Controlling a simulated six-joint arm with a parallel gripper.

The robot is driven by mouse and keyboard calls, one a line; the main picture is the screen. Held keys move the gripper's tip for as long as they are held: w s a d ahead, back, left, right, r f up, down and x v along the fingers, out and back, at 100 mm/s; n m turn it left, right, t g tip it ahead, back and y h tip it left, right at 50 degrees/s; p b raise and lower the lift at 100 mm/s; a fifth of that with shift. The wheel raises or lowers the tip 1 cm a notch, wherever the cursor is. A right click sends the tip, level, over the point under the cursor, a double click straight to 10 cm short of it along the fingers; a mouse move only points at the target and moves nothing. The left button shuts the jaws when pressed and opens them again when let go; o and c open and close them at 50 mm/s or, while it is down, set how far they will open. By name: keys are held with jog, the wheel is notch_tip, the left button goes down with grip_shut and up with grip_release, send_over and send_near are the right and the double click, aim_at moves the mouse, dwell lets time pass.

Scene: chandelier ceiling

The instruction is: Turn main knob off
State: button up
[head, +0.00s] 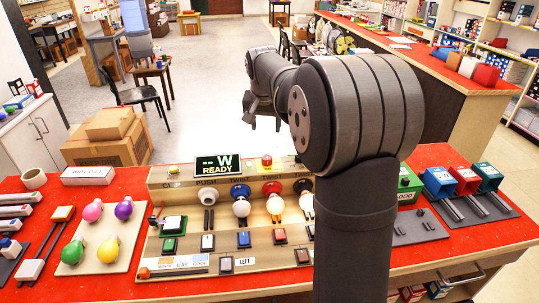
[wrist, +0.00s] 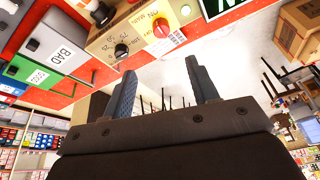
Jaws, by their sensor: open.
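The main knob (wrist: 160,27) is red and sits on a beige panel face (wrist: 143,36) with "ON" and "MAIN" lettering beside it, in the wrist view. Its exact pointer angle is too small to tell. My gripper (wrist: 160,68) is open and empty, with its two fingers pointing toward the panel and apart from the knob. In the head view my gripper (head: 262,112) is up beyond the far edge of the red table, behind the console (head: 165,190).
A black dial (wrist: 121,50) with numbers sits beside the main knob. The console carries a READY display (head: 218,165), bulbs and switches. Coloured bins (head: 465,180) stand at right; a bulb board (head: 103,235) lies at left. Floor beyond the table is open.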

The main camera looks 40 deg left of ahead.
aim_at(267, 157)
jog(key=shift+m+t, duration=0.4)
jog(key=shift+m, duration=0.2)
jog(key=x, duration=1.1)
jog(key=s+x, duration=0.1)
jog(key=x, duration=0.5)
jog(key=shift+s+a+f, duration=0.1)
jog(key=shift+a+f, duration=0.15)
jog(key=shift+a, duration=0.05)
jog(key=c, duration=1)
